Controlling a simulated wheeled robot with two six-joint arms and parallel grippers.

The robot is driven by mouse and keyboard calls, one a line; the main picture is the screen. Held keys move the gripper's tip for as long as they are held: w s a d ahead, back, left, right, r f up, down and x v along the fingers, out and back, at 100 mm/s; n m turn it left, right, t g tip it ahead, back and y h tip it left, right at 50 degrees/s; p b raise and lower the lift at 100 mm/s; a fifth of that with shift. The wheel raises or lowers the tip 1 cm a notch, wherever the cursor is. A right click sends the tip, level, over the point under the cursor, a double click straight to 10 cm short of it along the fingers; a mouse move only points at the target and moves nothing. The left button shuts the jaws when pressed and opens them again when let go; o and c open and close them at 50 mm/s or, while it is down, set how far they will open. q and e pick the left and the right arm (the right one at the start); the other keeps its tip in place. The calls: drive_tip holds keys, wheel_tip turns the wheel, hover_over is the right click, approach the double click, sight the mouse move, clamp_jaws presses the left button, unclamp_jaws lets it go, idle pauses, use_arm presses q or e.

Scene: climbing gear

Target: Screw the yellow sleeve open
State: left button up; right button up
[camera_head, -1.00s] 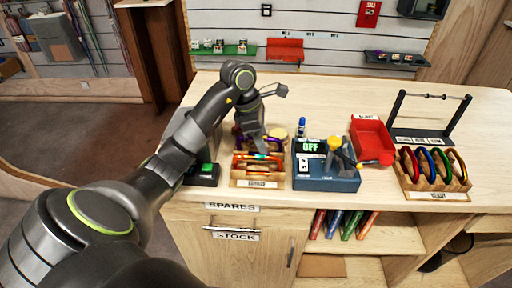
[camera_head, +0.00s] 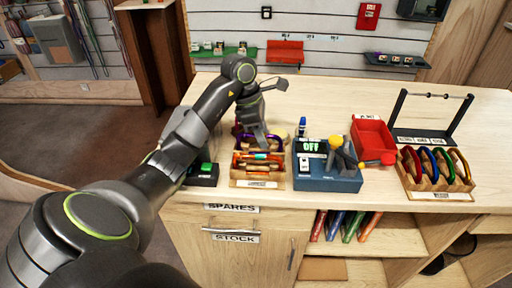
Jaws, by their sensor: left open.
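My left gripper (camera_head: 261,140) points down over the wooden rack (camera_head: 257,184) at the centre-left of the bench. Its fingertips are small and partly hidden, close to a purple ring-like piece (camera_head: 239,143) at the rack's back. Several orange and red pieces (camera_head: 258,167) lie in the rack in front of it. A yellow rounded piece (camera_head: 335,142) shows on the blue box (camera_head: 325,179) with the "OFF" display, beside grey parts. I cannot tell whether it is the yellow sleeve. My right gripper is out of view.
A black box with a green button (camera_head: 204,172) stands left of the rack. A red bin (camera_head: 372,138) stands right of the blue box. A wooden rack of coloured carabiners (camera_head: 437,185) and a black stand (camera_head: 433,136) are at the right. The bench's back middle is clear.

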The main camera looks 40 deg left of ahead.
use_arm(q)
drive_tip(key=shift+r, duration=0.1)
drive_tip(key=shift+r+p, duration=1.35)
drive_tip(key=shift+p, duration=0.1)
drive_tip(key=shift+s+d+p, duration=0.35)
drive_tip(key=shift+s+p, duration=0.15)
drive_tip(key=shift+s, duration=0.1)
drive_tip(key=shift+s+d, duration=0.25)
drive_tip(key=shift+s, duration=0.1)
drive_tip(key=shift+f, duration=0.1)
drive_tip(key=f+b, duration=0.3)
drive_tip(key=shift+w+a, duration=0.35)
drive_tip(key=shift+r, duration=0.1)
